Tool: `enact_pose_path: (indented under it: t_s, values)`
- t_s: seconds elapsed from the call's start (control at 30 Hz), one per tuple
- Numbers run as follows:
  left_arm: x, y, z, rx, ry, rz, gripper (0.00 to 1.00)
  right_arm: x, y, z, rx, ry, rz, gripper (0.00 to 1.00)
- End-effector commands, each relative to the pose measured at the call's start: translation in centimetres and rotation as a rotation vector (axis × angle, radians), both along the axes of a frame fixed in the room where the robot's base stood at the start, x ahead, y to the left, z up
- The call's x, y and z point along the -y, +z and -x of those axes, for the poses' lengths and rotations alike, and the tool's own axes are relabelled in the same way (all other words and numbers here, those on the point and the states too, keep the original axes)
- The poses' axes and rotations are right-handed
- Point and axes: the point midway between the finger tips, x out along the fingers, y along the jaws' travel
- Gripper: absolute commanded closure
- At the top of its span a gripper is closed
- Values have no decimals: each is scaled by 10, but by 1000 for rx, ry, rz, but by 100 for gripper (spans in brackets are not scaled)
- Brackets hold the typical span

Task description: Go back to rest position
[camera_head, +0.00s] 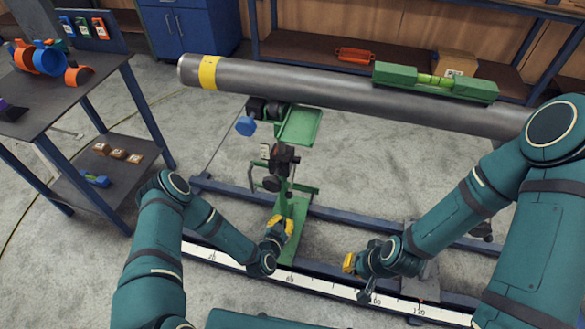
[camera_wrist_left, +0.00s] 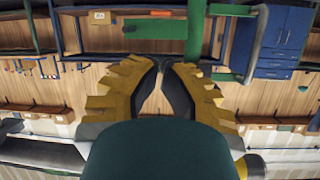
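My left gripper (camera_head: 281,228), with yellow fingers, is low in front of the green stand (camera_head: 298,205) in the head view. In the left wrist view its fingers (camera_wrist_left: 162,66) converge until the tips nearly meet, with nothing between them. My right gripper (camera_head: 349,263) hangs low above the white measuring rail, apart from the pipe; its fingers are too small to tell whether they are open. The grey pipe (camera_head: 290,88) with a yellow band lies across the view, above and beyond both grippers. Its right end is hidden by my right arm.
A green spirit level (camera_head: 435,82) sits on the pipe. A blue-framed rail (camera_head: 320,286) with a white scale runs along the floor. A table (camera_head: 70,100) with clamps stands at the left, and a shelf (camera_head: 320,60) at the back. The floor left of the rail is clear.

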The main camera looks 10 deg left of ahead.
Motion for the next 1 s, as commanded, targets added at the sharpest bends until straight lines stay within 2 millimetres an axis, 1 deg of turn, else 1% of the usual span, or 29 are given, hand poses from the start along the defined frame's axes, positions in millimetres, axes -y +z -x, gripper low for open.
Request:
enact_pose_path:
  t_s: [0.17,0.27,0.37,0.43,0.47,0.57,0.67,0.7,0.8,0.9,1.0]
  values:
    - [0,1,0,-3,-2,2,100,0,0,0,0,0,0,100]
    - [4,5,1,-39,-23,23,100,0,0,0,0,0,0,100]
    - [11,17,5,-138,-66,76,100,0,0,0,0,0,0,100]
    - [17,29,14,-247,-95,125,100,0,0,0,0,0,0,100]
    - [20,35,19,-302,-104,148,100,0,0,0,0,0,0,100]
    - [25,56,44,-494,-106,217,100,0,0,0,0,0,0,100]
    - [27,80,76,-685,-69,274,100,0,0,0,0,0,0,100]
    - [27,89,90,-757,-44,295,100,0,0,0,0,0,0,100]
    - [26,111,122,-910,24,338,100,0,0,0,0,0,0,100]
    - [25,128,149,-1021,89,369,100,0,0,0,0,0,0,100]
    - [24,138,165,-1088,133,387,100,0,0,0,0,0,0,100]
